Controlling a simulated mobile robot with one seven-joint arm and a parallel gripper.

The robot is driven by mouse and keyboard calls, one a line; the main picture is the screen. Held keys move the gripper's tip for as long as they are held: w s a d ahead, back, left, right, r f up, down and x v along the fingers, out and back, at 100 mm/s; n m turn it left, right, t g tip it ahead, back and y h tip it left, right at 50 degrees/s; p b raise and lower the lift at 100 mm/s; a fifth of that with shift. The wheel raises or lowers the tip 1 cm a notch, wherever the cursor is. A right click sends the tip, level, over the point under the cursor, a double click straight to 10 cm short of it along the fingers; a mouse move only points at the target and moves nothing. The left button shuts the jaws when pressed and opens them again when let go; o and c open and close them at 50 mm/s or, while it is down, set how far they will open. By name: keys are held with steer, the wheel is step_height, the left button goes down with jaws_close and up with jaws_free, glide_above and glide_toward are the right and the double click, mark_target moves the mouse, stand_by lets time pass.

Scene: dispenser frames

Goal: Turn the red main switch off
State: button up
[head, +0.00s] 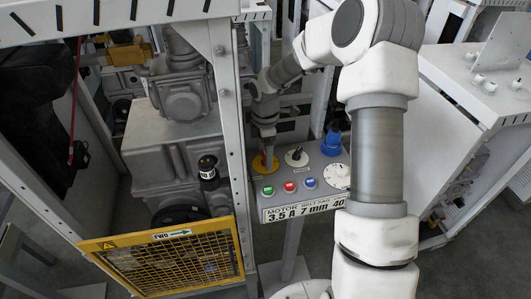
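The red main switch (264,160) sits on a round yellow plate (258,165) at the upper left of the grey control panel (325,193). Only a little red shows, and the rest is hidden by my gripper. My gripper (266,146) points down right over the switch, with its fingertips at or very near the red handle. The view is too small to tell whether the fingers are closed on it or which way the handle is turned.
On the panel, a black selector (296,156) is close right of the switch. Green (268,190), red (290,187) and blue (310,183) buttons lie in front, with a white dial (337,176) and blue connector (331,143) to the right. A white frame post (228,110) stands left.

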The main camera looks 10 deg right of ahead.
step_height(320, 180, up, 17)
steer(key=shift+r+b, duration=0.2)
steer(key=shift+b, duration=0.2)
steer(key=shift+s, duration=0.15)
stand_by(0.4)
steer(key=s+d+r+m+t+h, duration=0.1)
steer(key=s+r+m, duration=0.1)
steer(key=s+m, duration=0.35)
steer(key=s+d+r+m+t+b, duration=0.1)
steer(key=s+d+r+m, duration=0.15)
steer(key=s, duration=0.65)
steer(key=s+r+m+h, duration=0.1)
steer(key=s+r+m, duration=0.25)
steer(key=s, duration=0.35)
steer(key=s+a+m+t, duration=0.1)
steer(key=s+m, duration=0.1)
steer(key=s+a+f+m+t+y, duration=0.1)
steer(key=s+m, duration=0.1)
steer(key=s+a+m+t+y, duration=0.1)
steer(key=s+m, duration=0.1)
steer(key=shift+a+f+m+t, duration=0.2)
steer(key=shift+m+t, duration=0.1)
steer(key=shift+m, duration=0.05)
